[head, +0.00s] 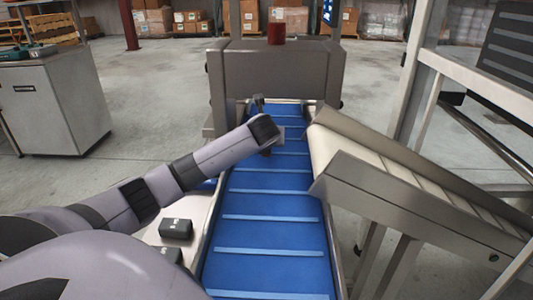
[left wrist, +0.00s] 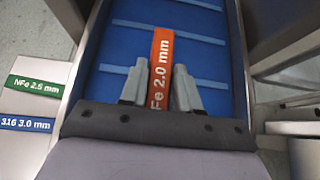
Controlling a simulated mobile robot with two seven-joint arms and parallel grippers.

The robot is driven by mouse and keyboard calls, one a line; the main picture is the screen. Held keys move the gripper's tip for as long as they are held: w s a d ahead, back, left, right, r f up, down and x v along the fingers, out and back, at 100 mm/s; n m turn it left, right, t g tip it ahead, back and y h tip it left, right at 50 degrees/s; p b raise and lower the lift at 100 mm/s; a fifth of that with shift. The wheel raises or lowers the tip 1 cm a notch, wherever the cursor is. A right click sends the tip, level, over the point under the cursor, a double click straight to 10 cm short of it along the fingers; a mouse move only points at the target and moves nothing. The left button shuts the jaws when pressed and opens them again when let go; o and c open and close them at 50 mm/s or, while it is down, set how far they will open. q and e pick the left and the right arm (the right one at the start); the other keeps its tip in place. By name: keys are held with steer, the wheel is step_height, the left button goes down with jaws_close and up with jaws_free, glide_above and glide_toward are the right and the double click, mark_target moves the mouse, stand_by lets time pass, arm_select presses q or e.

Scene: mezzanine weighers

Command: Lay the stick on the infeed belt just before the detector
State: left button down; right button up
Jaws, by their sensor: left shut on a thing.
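An orange stick (left wrist: 162,62) marked "Fe 2.0 mm" is between the fingers of my left gripper (left wrist: 160,90), which is shut on it. The stick points away from the gripper, over the blue infeed belt (left wrist: 112,55). I cannot tell whether it touches the belt. In the head view my left arm reaches from the left across the belt (head: 268,205), and the gripper end is near the grey detector (head: 275,85). The arm hides the stick there. My right gripper is not in view.
A green stick (left wrist: 35,85) and a blue stick (left wrist: 28,123) lie left of the belt. Two black boxes, one here (head: 175,228), sit beside the belt. A sloping conveyor (head: 375,170) stands close on the right. The near belt is clear.

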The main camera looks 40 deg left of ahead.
arm_select(q)
step_height(320, 180, down, 4)
steer(key=shift+b, duration=0.4)
steer(key=shift+r, duration=0.1)
steer(key=c, duration=0.8)
jaws_free()
